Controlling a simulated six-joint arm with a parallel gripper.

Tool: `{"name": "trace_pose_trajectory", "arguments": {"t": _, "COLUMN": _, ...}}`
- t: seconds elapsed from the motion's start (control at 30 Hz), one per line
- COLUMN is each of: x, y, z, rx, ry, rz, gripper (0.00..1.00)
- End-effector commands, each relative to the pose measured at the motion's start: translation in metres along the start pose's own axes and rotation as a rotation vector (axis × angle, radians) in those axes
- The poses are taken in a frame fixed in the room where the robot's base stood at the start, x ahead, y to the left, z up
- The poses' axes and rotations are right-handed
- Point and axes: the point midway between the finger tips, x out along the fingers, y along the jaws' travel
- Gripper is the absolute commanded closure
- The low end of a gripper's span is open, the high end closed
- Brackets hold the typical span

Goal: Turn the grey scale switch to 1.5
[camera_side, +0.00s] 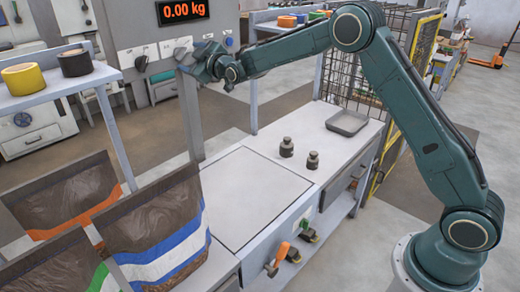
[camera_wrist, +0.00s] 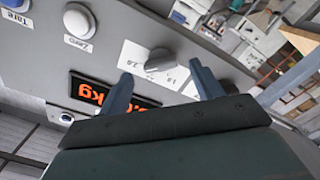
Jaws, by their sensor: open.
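The grey scale switch (camera_wrist: 160,60) is a knob on the grey panel, with printed number labels beside it, one reading like 2.0. Its bar lies slanted in the wrist view; which label it points to is too small to tell. My gripper (camera_wrist: 160,70) is open, with one finger to each side of the switch in that view; I cannot tell whether they touch it. In the side view my gripper (camera_side: 190,66) is at the panel, just below and right of the switch (camera_side: 181,51). The display (camera_side: 183,10) reads 0.00 kg.
A Zero button (camera_wrist: 78,20) and a Tare button (camera_wrist: 15,4) are on the same panel. A post (camera_side: 190,115) stands below my gripper. Two weights (camera_side: 287,147) (camera_side: 312,160) and a tray (camera_side: 348,122) rest on the bench. Filled bags (camera_side: 150,235) stand at the lower left.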

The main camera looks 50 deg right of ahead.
Motion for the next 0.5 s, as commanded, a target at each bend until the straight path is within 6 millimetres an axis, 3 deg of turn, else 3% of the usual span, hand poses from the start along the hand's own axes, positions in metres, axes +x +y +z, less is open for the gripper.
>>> {"name": "trace_pose_trajectory", "arguments": {"t": 0.5, "x": 0.030, "y": 0.000, "z": 0.000, "rx": 0.000, "ry": 0.000, "rz": 0.000, "gripper": 0.35}}
